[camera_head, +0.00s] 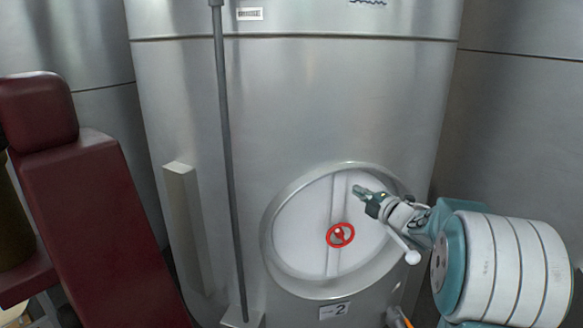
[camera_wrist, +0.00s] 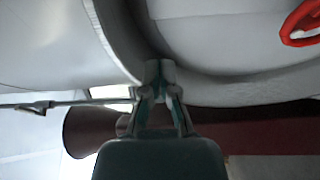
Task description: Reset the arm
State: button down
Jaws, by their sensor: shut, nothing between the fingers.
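My gripper (camera_head: 358,190) is at the end of my teal and white arm, which reaches in from the right in the head view. It is shut and empty. It shows in front of the upper right part of the round hatch (camera_head: 300,215) on a steel tank. In the wrist view my gripper (camera_wrist: 158,70) points up at the hatch rim, its fingertips together. The gap between fingertips and hatch is hard to judge. A red handwheel (camera_head: 340,235) is on the hatch, below and left of my gripper in the head view; it also shows in the wrist view (camera_wrist: 302,25).
The large steel tank (camera_head: 290,100) fills the middle, with other tanks on both sides. A grey vertical pipe (camera_head: 226,150) runs down its front. A dark red padded seat-like object (camera_head: 90,220) stands at left. A label with a 2 (camera_head: 334,311) is under the hatch.

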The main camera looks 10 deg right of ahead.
jog(key=s+a+r+m+g+h, duration=0.3)
jog(key=s+a+r+m+h, duration=0.25)
jog(key=s+m+h, duration=0.6)
jog(key=s+a+f+m+g+y, duration=0.1)
jog(key=s+a+f+m+g, duration=0.2)
jog(key=s, duration=0.5)
jog(key=s+a+f+m+g+y, duration=0.2)
jog(key=s+a+f+m, duration=0.1)
jog(key=s, duration=0.5)
jog(key=s+a+f+m+g+y, duration=0.2)
jog(key=s+a+f+m+g, duration=0.1)
jog(key=s+a, duration=0.4)
jog(key=shift+s+f+m+g, duration=0.3)
jog(key=shift+s+f+m, duration=0.05)
jog(key=shift+s+f, duration=0.45)
jog(key=shift+w+y, duration=0.1)
jog(key=shift+y, duration=0.15)
